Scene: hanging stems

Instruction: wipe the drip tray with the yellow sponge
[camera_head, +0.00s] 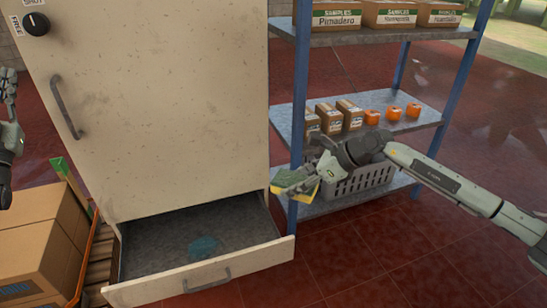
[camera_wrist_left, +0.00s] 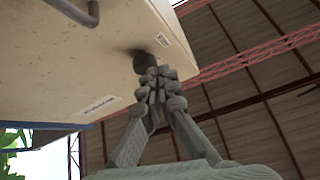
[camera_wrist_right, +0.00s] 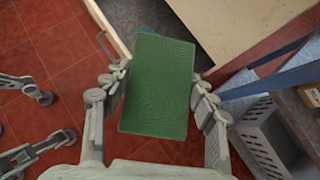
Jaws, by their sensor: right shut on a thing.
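The sponge has a green face (camera_wrist_right: 158,85) in the right wrist view and a yellow side (camera_head: 307,192) in the head view. My right gripper (camera_head: 298,180) is shut on it and holds it in the air, right of the tray. The drip tray (camera_head: 150,262) is a pulled-out drawer at the bottom of the pale cabinet, with a blue wet patch (camera_head: 203,247) on its floor. My left gripper (camera_head: 10,85) is at the left edge of the head view. In the left wrist view its fingertips (camera_wrist_left: 160,85) meet, with nothing seen between them.
The pale cabinet (camera_head: 160,120) has a handle (camera_head: 66,107) and a dark knob (camera_head: 36,23). A blue-posted shelf (camera_head: 420,105) with boxes and a grey basket (camera_head: 355,185) stands to the right. Cardboard boxes (camera_head: 35,240) stand left of the tray. Red floor in front is clear.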

